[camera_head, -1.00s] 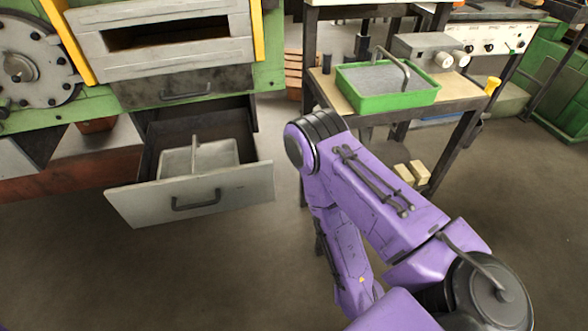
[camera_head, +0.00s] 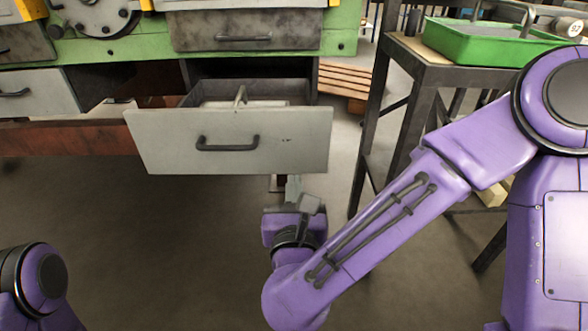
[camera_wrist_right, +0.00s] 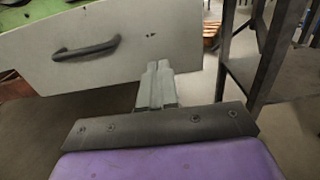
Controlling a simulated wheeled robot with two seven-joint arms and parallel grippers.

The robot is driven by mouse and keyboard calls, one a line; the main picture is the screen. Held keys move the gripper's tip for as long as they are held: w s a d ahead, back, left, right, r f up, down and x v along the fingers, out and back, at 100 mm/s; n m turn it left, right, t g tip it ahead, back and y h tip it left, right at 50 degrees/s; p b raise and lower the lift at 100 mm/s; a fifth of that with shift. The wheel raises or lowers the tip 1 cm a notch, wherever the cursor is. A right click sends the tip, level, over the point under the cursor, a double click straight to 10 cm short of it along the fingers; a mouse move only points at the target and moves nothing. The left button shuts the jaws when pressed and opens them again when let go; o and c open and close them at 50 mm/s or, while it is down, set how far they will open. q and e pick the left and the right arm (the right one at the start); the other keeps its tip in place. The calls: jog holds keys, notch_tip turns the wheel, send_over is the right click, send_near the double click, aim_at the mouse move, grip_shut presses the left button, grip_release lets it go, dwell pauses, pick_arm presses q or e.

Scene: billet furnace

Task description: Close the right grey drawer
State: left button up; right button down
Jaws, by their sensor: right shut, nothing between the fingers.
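The right grey drawer (camera_head: 290,140) is pulled out of the green machine, with a black bar handle (camera_head: 228,143) on its front and a light tray (camera_head: 265,103) inside. Its front also shows in the right wrist view (camera_wrist_right: 130,50). My right gripper (camera_head: 280,183) is shut and empty, just under the lower right part of the drawer front in the head view. In the right wrist view its closed fingers (camera_wrist_right: 158,68) point at the lower right edge of the drawer front. I cannot tell whether they touch it. My left gripper is out of view; only part of my left arm shows.
A dark closed drawer (camera_head: 245,32) sits above, and another grey drawer (camera_head: 35,93) is at the left. A metal-legged table (camera_head: 410,125) with a green tray (camera_head: 490,42) stands at the right. A wooden pallet (camera_head: 345,78) lies behind. The floor in front is clear.

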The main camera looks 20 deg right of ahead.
aim_at(294, 143)
jog(key=x, duration=1.1)
jog(key=shift+w+d+f, duration=0.1)
jog(key=shift+w, duration=0.15)
jog(key=shift+w, duration=0.1)
